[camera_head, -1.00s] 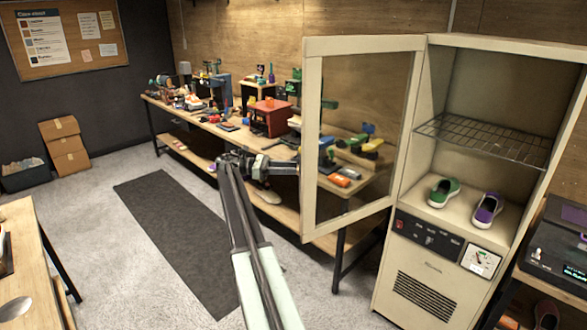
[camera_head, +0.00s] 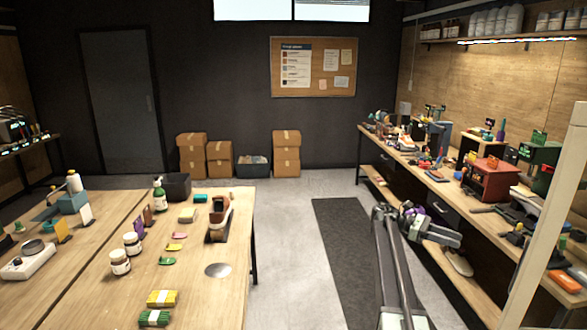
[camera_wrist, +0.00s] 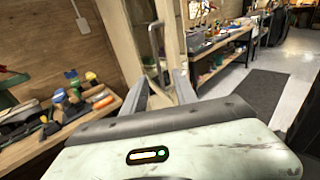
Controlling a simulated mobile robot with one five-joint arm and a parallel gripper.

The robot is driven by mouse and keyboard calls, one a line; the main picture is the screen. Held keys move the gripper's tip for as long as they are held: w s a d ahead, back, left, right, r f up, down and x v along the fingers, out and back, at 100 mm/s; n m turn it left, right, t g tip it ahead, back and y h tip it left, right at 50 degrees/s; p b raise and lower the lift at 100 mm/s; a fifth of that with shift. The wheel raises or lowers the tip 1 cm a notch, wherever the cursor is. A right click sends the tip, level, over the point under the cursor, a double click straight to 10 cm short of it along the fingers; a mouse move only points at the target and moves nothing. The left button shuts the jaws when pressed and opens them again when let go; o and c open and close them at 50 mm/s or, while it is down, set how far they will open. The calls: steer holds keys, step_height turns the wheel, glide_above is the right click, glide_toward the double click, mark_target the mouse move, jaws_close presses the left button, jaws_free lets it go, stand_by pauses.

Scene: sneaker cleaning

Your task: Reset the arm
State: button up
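My arm extends up from the bottom of the head view, right of centre, with my gripper (camera_head: 455,239) at its end over the aisle beside the right workbench. In the wrist view, the two fingers of my gripper (camera_wrist: 160,86) stand apart with nothing held between them. A pale cabinet door with an upright handle (camera_wrist: 156,42) shows beyond the fingers, apart from them. In the head view, only the door's pale frame (camera_head: 552,215) shows at the right edge; the rest of the cabinet is out of view.
A long workbench (camera_head: 480,205) with tools and a red box (camera_head: 488,179) runs along the right wall. A wooden table (camera_head: 200,275) with bottles, brushes and sponges fills the left front. A dark mat (camera_head: 342,240) lies on clear floor between them. Cardboard boxes (camera_head: 192,153) stand at the back.

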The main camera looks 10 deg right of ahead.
steer(key=s+a+f+m+t+y, duration=0.3)
steer(key=a+f, duration=0.4)
steer(key=a, duration=0.8)
steer(key=s+a+f+m+t+y, duration=0.3)
steer(key=a+f, duration=0.5)
steer(key=a, duration=0.8)
steer(key=s+a+f+m+t+y, duration=0.3)
steer(key=s+a+f+t+y, duration=0.2)
steer(key=a, duration=1.1)
step_height(320, 180, down, 3)
steer(key=shift+s+r+t+y, duration=0.2)
steer(key=shift+s+t+y, duration=0.15)
steer(key=shift+t+y, duration=0.35)
